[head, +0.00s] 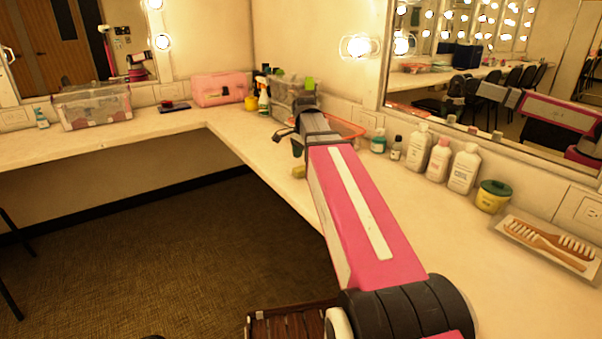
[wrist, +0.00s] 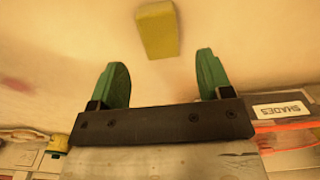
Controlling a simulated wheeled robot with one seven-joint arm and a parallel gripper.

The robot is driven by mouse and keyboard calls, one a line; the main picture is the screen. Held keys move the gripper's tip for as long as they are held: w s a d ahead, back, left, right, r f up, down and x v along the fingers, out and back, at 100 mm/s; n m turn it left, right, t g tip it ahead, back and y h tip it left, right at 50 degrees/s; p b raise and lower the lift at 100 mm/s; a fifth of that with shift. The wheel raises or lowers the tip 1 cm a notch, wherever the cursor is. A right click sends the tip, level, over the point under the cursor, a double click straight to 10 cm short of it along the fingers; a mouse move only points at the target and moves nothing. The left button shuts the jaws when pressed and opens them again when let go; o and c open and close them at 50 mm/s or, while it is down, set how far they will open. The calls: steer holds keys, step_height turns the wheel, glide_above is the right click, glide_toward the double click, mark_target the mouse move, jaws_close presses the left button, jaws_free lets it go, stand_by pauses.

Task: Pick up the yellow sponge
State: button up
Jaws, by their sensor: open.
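The yellow sponge (head: 299,171) lies on the cream counter, near its front edge, partly hidden by my arm in the head view. In the wrist view the sponge (wrist: 158,29) is a small yellow block at the top, beyond the fingertips and between their lines. My gripper (wrist: 160,72) shows two green fingers spread apart with nothing between them. It is apart from the sponge. In the head view my gripper (head: 297,147) is over the counter close to the sponge, mostly hidden by the arm.
A clear bin (head: 285,98) and spray bottle (head: 264,101) stand behind my gripper. White bottles (head: 464,168), a yellow tub (head: 493,196) and a tray of brushes (head: 505,235) line the right counter below the mirror. The left counter is mostly bare in front of a clear box (head: 92,107).

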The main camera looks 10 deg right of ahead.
mark_target(301, 168)
steer(key=shift+s+a+f, duration=0.1)
steer(key=shift+a+f, duration=0.1)
steer(key=shift+f, duration=0.65)
steer(key=shift+w+a+f, duration=0.1)
steer(key=shift+a+f, duration=0.05)
steer(key=shift+f, duration=0.7)
steer(key=shift+s+a+f, duration=0.1)
steer(key=shift+a+f, duration=0.1)
steer(key=shift+f, duration=0.65)
steer(key=c, duration=1.1)
steer(key=shift+o, duration=0.2)
steer(key=shift+r, duration=0.25)
steer(key=shift+r, duration=0.55)
step_height(301, 168, up, 2)
steer(key=shift+r, duration=0.1)
steer(key=s+a+r, duration=0.6)
steer(key=a+r, duration=0.1)
steer(key=a, duration=0.3)
steer(key=shift+r, duration=0.15)
steer(key=shift+o, duration=0.7)
